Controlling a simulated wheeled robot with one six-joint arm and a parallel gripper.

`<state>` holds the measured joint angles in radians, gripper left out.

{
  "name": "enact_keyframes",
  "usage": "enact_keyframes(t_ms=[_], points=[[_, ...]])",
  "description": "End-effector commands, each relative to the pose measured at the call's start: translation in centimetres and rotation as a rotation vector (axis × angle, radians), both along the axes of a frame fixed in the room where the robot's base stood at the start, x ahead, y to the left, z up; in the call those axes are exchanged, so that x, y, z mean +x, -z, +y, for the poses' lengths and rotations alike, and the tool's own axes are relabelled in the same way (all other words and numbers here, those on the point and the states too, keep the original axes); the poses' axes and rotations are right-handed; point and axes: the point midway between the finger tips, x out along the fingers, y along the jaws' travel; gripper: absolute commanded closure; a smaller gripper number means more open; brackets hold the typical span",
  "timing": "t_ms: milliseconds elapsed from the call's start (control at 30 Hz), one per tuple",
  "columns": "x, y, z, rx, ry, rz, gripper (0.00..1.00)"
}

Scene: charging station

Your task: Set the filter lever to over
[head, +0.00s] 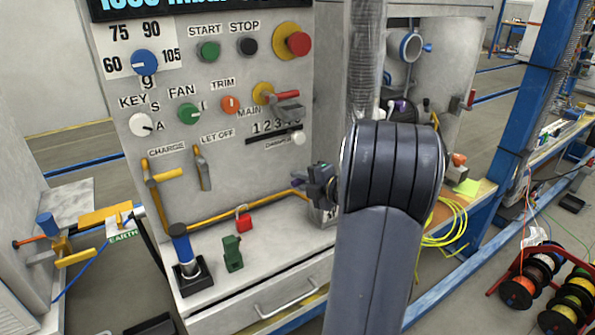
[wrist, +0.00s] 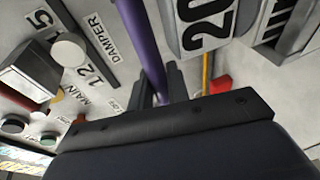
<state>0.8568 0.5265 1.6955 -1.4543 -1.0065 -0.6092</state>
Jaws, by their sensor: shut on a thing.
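A purple bar (wrist: 141,38), which looks like the lever, runs down the wrist view and passes between my gripper's fingers. My gripper (wrist: 161,84) is shut on this bar near its lower visible end. My arm hides much of that area. No filter or over label is readable, so the lever's setting cannot be told.
The panel has knobs, a red stop button (head: 298,43) and a damper slider (head: 299,138). A red padlock (head: 243,219), a green block (head: 232,253) and a blue-handled lever (head: 181,245) stand on the shelf below. Yellow cable (head: 446,222) hangs at right.

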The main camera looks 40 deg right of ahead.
Motion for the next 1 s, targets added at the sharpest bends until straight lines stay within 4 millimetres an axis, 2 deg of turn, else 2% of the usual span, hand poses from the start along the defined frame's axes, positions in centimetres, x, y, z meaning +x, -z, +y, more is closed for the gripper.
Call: enact_keyframes(t_ms=[367, 400, 633, 867, 1000], points=[[-0.2, 0.0, 0.0, 0.002, -0.023, -0.001, 1.00], [-0.2, 0.0, 0.0, 0.002, -0.023, -0.001, 0.82], [-0.2, 0.0, 0.0, 0.002, -0.023, -0.001, 0.64], [-0.3, 0.0, 0.0, 0.002, -0.022, -0.001, 0.64], [-1.2, -0.4, -0.4, 0.001, -0.019, -0.001, 0.64]])
